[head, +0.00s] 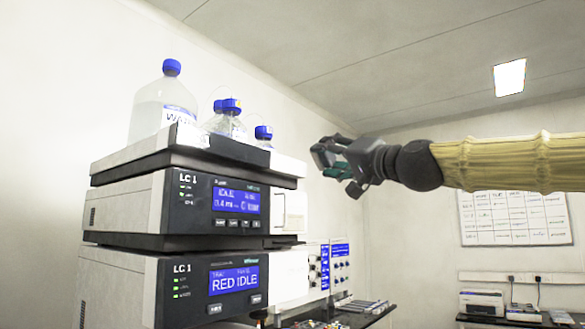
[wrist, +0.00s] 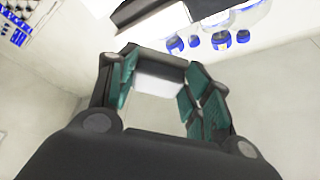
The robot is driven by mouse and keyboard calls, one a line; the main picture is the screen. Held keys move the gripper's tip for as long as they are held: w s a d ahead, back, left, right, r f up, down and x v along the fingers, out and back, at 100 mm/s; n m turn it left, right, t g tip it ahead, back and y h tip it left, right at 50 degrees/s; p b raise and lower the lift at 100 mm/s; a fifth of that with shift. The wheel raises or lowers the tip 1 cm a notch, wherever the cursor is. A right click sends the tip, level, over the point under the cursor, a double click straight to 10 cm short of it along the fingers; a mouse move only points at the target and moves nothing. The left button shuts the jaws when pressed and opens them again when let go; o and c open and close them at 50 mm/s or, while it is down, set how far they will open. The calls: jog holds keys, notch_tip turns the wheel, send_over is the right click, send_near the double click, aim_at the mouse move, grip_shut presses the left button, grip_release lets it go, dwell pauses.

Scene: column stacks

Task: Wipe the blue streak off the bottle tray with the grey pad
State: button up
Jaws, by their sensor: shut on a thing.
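My gripper (head: 328,156) is in the air to the right of the bottle tray (head: 285,166), at about its height and apart from it. In the wrist view its teal-lined fingers (wrist: 158,82) are shut on the grey pad (wrist: 158,88), which spans the space between them. The tray lies on top of the LC stack; in the wrist view its pale edge (wrist: 150,30) shows at the top. A large water bottle (head: 158,108) and smaller blue-capped bottles (head: 228,122) stand on it. I cannot make out the blue streak in either view.
Two stacked LC units (head: 240,205) with lit blue screens stand under the tray. The space between my gripper and the tray's right edge is clear. A bench with small items (head: 360,305) is lower down. A whiteboard (head: 515,218) hangs on the back wall.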

jog(key=s+d+p, duration=0.3)
jog(key=s+d, duration=0.4)
jog(key=d, duration=0.2)
jog(key=shift+d, duration=0.35)
dwell(0.4)
dwell(0.4)
